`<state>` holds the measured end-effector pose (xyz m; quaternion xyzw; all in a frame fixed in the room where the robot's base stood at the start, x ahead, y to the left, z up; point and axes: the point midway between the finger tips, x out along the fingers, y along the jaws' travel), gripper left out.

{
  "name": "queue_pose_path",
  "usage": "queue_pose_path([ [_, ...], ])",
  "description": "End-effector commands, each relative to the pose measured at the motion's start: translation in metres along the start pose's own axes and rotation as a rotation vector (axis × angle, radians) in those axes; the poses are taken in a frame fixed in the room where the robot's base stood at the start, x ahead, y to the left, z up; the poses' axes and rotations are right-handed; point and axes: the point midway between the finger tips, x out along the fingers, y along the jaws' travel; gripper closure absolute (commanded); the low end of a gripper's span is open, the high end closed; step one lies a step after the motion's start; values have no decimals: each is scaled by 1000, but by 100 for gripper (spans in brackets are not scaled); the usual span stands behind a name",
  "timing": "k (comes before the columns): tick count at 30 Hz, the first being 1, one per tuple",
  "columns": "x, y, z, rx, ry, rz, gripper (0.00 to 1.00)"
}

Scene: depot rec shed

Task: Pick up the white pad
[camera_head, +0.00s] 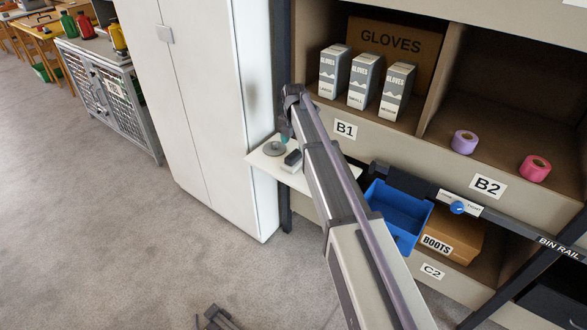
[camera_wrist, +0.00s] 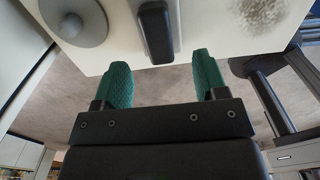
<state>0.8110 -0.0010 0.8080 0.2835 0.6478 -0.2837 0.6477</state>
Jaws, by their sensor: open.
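My gripper (camera_wrist: 161,62) is open and empty, its two green fingers apart at the edge of a white shelf board (camera_wrist: 215,30). A whitish, speckled, rough-looking patch (camera_wrist: 300,32) at the upper right may be the white pad; I cannot tell surely. The block lies ahead of the gap between the fingers, apart from them. In the head view the board (camera_head: 255,156) shows beside my arm, which hides part of it; no white pad is clear there.
A tall white cabinet (camera_head: 195,110) stands left of the board. The shelving at right holds glove boxes (camera_head: 362,82), tape rolls (camera_head: 464,142), a blue bin (camera_head: 398,212) and a boots box (camera_head: 452,238). A bin rail (camera_head: 530,235) crosses its front. The carpet (camera_head: 90,230) at left is clear.

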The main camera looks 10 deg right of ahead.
Motion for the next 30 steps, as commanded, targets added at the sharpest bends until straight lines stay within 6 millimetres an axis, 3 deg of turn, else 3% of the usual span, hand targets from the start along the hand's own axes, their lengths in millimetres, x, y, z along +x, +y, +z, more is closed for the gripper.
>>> queue_pose_path([
  [1,16,0,0,0,0,0,34],
  [7,19,0,0,1,0,0,34],
  [15,68,2,-1,1,0,0,34],
  [22,64,2,0,1,0,0,34],
  [30,64,2,0,1,0,0,59],
])
